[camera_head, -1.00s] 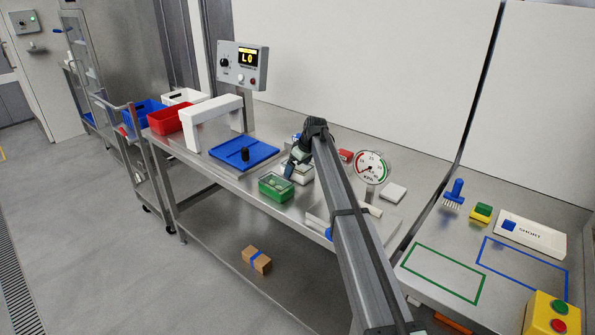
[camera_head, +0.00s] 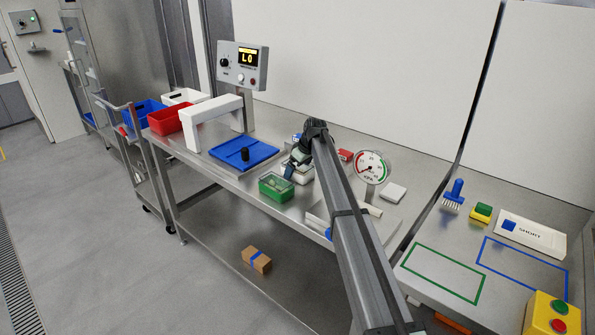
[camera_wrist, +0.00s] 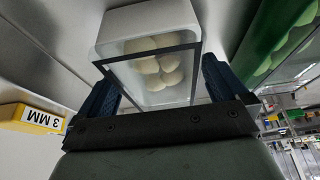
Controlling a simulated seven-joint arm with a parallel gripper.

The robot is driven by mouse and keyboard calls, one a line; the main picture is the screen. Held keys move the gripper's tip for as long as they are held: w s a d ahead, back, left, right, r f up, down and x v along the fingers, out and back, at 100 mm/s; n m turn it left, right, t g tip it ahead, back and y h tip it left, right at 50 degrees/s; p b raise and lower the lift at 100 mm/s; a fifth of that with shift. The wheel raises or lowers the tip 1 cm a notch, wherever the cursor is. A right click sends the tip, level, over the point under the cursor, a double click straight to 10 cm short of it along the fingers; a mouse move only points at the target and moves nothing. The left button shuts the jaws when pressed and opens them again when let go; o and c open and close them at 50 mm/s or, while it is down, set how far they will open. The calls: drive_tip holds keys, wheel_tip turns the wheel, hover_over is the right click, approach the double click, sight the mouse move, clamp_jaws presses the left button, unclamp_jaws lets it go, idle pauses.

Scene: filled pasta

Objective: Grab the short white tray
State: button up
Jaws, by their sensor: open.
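The short white tray (camera_head: 304,175) stands on the steel bench, partly hidden by my gripper in the head view. In the wrist view the white tray (camera_wrist: 122,22) shows several pale round pasta pieces under a clear, dark-edged top. My gripper (camera_wrist: 156,85) is open, with one dark blue finger at the tray's left side and one at its right. I cannot tell whether the fingers touch it. In the head view my gripper (camera_head: 290,168) is right at the tray.
A green tray (camera_head: 276,188) stands close beside the white one, and a gauge (camera_head: 371,167) stands to the right. A blue mat (camera_head: 235,150) lies to the left. In the wrist view a yellow "3 MM" block (camera_wrist: 28,118) is at the left.

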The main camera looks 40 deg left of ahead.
drive_tip(key=c, duration=1)
drive_tip(key=shift+c, duration=0.3)
